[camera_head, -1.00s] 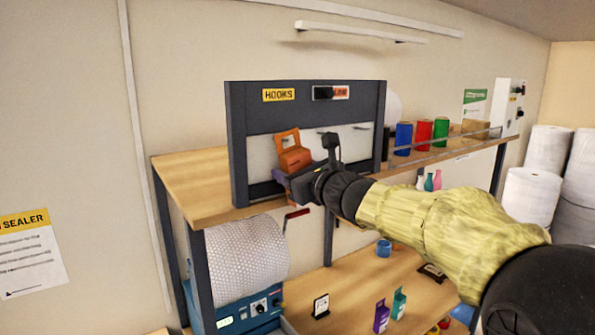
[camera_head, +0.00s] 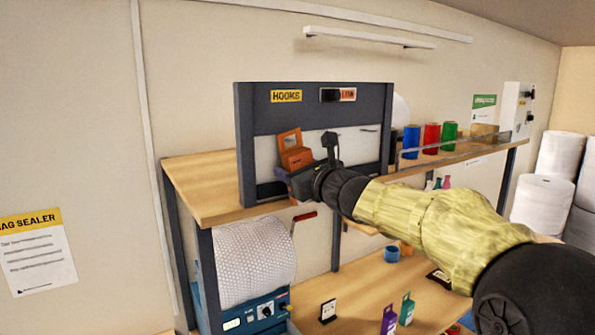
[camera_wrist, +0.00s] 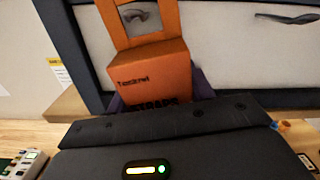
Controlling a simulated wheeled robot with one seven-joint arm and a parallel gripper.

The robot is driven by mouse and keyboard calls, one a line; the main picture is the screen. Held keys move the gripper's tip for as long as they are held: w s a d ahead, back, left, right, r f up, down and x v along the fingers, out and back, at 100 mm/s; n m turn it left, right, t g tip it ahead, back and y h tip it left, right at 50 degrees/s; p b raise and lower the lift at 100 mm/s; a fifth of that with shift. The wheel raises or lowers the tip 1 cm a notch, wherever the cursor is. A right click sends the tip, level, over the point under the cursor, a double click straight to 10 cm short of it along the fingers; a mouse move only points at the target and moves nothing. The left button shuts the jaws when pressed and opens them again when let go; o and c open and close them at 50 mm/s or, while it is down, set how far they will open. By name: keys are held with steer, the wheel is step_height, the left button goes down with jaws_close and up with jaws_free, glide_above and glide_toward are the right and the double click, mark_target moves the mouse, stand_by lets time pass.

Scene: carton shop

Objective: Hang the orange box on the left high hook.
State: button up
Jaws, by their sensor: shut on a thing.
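The orange box (camera_head: 296,157), with a hang tab that has a window cut in it, is upright in front of the white panel of the hook board (camera_head: 244,130). My gripper (camera_head: 298,176) is shut on the lower part of the box; its fingers show purple. In the wrist view the orange box (camera_wrist: 150,75) stands beyond my dark gripper body, and a grey hook (camera_wrist: 140,16) shows through the tab's window. I cannot tell whether the hook passes through the window or is behind it. Another hook (camera_wrist: 288,18) is to the right, empty.
The board stands on a wooden shelf (camera_head: 205,190). Blue, red and green spools (camera_head: 431,139) stand right of it. A bubble-wrap roll (camera_head: 255,260) is below. A lower shelf holds small boxes (camera_head: 406,309).

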steer(key=shift+f, duration=0.4)
steer(key=o, duration=0.8)
steer(key=shift+w, duration=0.1)
steer(key=o, duration=0.3)
steer(key=shift+w+d+f, duration=0.1)
steer(key=shift+s, duration=0.2)
